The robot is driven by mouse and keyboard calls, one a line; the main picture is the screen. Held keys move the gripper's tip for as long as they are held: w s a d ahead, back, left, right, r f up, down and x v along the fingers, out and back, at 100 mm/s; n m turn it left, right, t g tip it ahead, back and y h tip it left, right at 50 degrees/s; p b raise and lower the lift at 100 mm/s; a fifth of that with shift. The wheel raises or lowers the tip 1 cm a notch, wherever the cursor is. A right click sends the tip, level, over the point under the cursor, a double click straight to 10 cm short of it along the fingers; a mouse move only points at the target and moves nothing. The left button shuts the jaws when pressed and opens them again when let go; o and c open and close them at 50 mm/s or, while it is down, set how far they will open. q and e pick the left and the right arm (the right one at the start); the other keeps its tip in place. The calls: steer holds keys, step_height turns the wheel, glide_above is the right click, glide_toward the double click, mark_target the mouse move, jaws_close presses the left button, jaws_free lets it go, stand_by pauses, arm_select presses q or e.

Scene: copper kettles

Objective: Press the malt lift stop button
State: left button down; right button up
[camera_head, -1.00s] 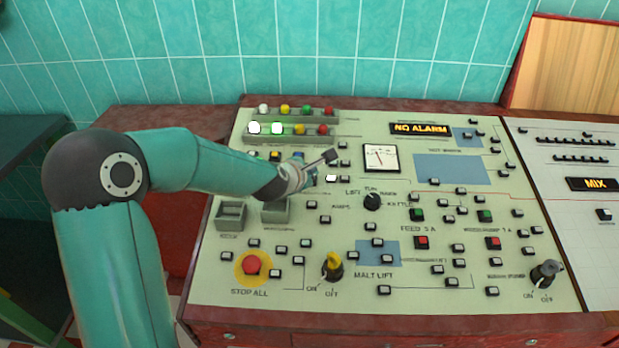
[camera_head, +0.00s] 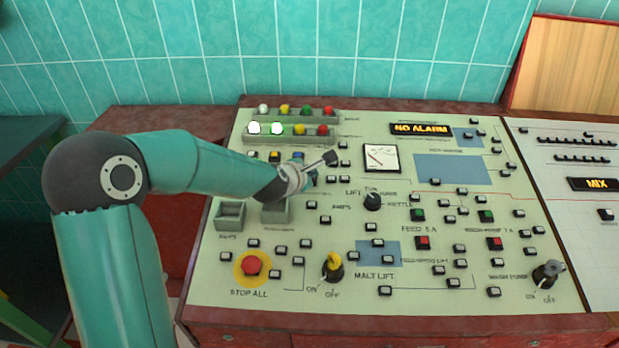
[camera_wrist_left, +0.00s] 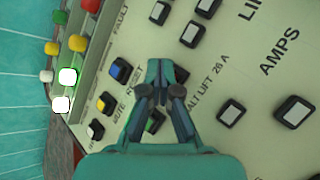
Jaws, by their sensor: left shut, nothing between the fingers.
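My left gripper (camera_head: 332,157) is shut and empty over the upper left of the cream control panel (camera_head: 345,225). In the left wrist view its closed fingers (camera_wrist_left: 161,68) cover part of the panel beside the partly hidden "...ALT LIFT 26 A" label (camera_wrist_left: 208,83). A green button (camera_wrist_left: 153,123) shows partly behind the fingers. The stop button itself is not visible; the gripper may hide it. I cannot tell whether the fingertips touch anything. My right gripper is not in view.
Blue (camera_wrist_left: 119,71) and yellow (camera_wrist_left: 106,102) buttons sit beside the gripper. A row of lamps (camera_wrist_left: 67,76) stands near it. Lower down are the red stop-all button (camera_head: 252,264), a yellow switch (camera_head: 333,266) and two grey boxes. A gauge (camera_head: 381,158) is to the right.

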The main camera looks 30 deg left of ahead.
arm_select(q)
steer(key=shift+r, duration=0.1)
steer(key=shift+s+d+r+p, duration=0.1)
steer(key=shift+s+r+p, duration=0.05)
steer(key=shift+r+p, duration=0.45)
steer(key=shift+r, duration=0.1)
steer(key=shift+s+d+r+p, duration=0.1)
steer(key=shift+s+r+p, duration=0.05)
steer(key=shift+r+p, duration=0.6)
steer(key=shift+s+d+r+p, duration=0.15)
steer(key=shift+r+p, duration=0.4)
steer(key=shift+r, duration=0.35)
steer(key=shift+s+r+p, duration=0.15)
steer(key=shift+r+p, duration=0.5)
steer(key=shift+r, duration=0.15)
